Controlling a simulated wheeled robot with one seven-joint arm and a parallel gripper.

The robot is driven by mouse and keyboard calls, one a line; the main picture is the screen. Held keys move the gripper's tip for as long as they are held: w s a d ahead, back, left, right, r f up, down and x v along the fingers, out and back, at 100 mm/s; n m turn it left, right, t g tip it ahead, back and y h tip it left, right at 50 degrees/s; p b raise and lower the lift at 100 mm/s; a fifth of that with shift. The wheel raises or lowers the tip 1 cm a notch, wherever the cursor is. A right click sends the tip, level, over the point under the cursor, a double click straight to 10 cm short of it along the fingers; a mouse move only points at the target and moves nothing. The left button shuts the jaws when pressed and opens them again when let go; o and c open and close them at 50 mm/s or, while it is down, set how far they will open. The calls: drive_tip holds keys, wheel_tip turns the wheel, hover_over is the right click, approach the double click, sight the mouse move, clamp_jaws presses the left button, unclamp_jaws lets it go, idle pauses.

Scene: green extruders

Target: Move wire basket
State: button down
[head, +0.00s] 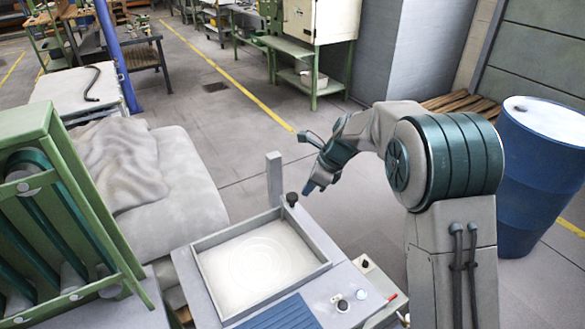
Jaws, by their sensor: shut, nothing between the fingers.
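I cannot make out a wire basket in the head view. A square grey-rimmed tray (215,299) with a pale, round-marked floor sits in the bench top in front of me, and it looks empty. My gripper (309,188) hangs in the air behind the tray's far right corner, pointing down and left. Its blue fingertips are small in the picture and look closed, with nothing held. A dark round knob (292,199) on the bench shows just below it in the picture; I cannot tell the gap between them.
A green machine frame (60,190) stands close on the left, beside cloth-covered bales (180,195). A blue drum (545,170) stands at the right, near a wooden pallet (455,98). Open floor (235,140) lies beyond the bench.

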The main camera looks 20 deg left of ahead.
drive_tip(key=v, duration=1.3)
drive_tip(key=shift+r+b, duration=0.3)
drive_tip(key=shift+b, duration=0.15)
drive_tip(key=shift+d, duration=0.1)
drive_tip(key=s+d+r+n+t+h, duration=0.2)
drive_tip(key=s+d+n, duration=0.6)
drive_tip(key=s+d, duration=0.55)
drive_tip(key=s+d+f+n+h, duration=0.1)
drive_tip(key=s+d+f+n, duration=0.2)
drive_tip(key=s+d+n, duration=0.2)
drive_tip(key=s+d+f+n+t+h, duration=0.1)
drive_tip(key=s+d+f+n+h, duration=0.1)
drive_tip(key=s+d, duration=0.4)
drive_tip(key=s+f+n, duration=0.1)
drive_tip(key=s+n, duration=0.1)
drive_tip(key=s, duration=0.1)
drive_tip(key=shift+d+n, duration=0.4)
